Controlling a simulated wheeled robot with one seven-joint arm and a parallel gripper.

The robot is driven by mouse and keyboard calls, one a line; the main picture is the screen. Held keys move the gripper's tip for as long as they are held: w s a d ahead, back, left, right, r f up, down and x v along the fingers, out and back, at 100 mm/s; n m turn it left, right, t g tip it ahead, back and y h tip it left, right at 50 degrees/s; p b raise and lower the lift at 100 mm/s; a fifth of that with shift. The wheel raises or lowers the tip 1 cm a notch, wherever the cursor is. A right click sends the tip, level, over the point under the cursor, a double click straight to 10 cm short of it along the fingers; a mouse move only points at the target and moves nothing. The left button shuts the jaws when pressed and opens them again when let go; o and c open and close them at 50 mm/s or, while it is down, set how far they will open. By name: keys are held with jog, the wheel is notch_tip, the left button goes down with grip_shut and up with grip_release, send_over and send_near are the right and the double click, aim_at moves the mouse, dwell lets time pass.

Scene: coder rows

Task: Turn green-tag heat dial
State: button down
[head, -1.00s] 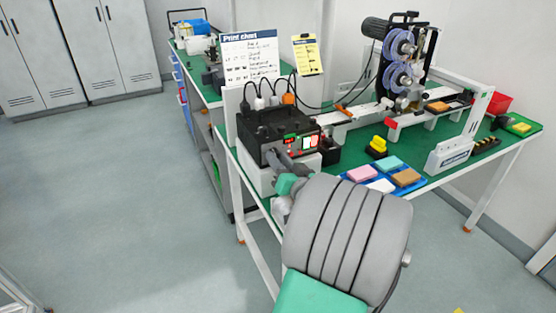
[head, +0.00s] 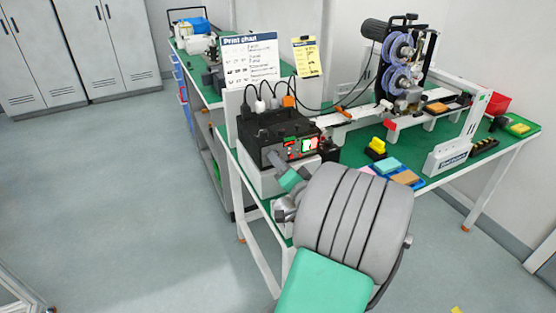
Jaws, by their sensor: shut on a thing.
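The black control box (head: 272,132) stands on a white block at the near left corner of the green-topped bench. Its front carries a lit red display (head: 310,143) and small coloured tags. My gripper (head: 273,157) reaches the left part of this front from below. It is shut on a heat dial there, but the fingers and wrist hide the dial. I cannot make out the dial's tag colour or pointer.
A print chart (head: 250,60) stands behind the box, with cables and plugs rising from the box top. A blue tray with coloured pads (head: 388,163), a yellow-handled stamp (head: 376,146) and a machine with purple reels (head: 398,77) are to the right. The floor at left is clear.

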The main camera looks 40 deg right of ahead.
jog(key=shift+m, duration=0.6)
jog(key=c, duration=1.4)
grip_release()
jog(key=shift+c, duration=0.2)
jog(key=shift+s, duration=0.1)
jog(key=v, duration=0.7)
jog(key=shift+s+a, duration=0.15)
jog(key=shift+s, duration=0.15)
